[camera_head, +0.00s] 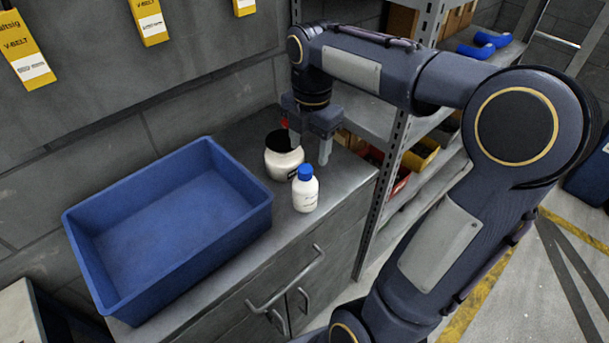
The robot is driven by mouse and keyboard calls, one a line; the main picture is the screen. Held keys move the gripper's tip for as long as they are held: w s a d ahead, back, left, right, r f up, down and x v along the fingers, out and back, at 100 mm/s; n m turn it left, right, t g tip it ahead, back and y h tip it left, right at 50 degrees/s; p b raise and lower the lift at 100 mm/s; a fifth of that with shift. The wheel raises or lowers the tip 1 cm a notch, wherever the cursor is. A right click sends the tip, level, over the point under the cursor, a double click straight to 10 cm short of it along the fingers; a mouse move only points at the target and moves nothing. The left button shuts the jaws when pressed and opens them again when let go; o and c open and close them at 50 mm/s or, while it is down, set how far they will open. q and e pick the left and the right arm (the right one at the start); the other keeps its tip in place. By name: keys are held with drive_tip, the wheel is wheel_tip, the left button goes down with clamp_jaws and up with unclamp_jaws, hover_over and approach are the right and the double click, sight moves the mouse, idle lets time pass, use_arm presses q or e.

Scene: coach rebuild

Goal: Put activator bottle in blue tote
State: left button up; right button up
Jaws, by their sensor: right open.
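A small white bottle with a blue cap (305,194), which looks like the activator bottle, stands upright on the grey cabinet top near its front edge. The blue tote (90,262) sits to its left on the same cabinet and looks empty. My right gripper (309,154) is open and points down, just behind and above the small bottle. One finger is in front of the dark lid of a larger white jar, the other to the right. Nothing is between the fingers that I can make out. My left gripper is not in view.
The larger white jar with a dark lid (283,163) stands close behind and left of the small bottle. A grey metal shelf rack (396,147) with bins stands to the right of the cabinet. Yellow V-belt packs (23,46) hang on the wall. Little cabinet top is free.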

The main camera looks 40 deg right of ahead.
sight(305, 168)
drive_tip(key=shift+w+d+n, duration=0.3)
drive_tip(key=shift+w+n, duration=0.15)
drive_tip(key=shift+n, duration=0.05)
drive_tip(key=shift+w+f, duration=0.1)
drive_tip(key=shift+f, duration=0.1)
drive_tip(key=f, duration=0.4)
drive_tip(key=a+f, duration=0.1)
drive_tip(key=f, duration=0.1)
drive_tip(key=shift+f, duration=0.65)
clamp_jaws()
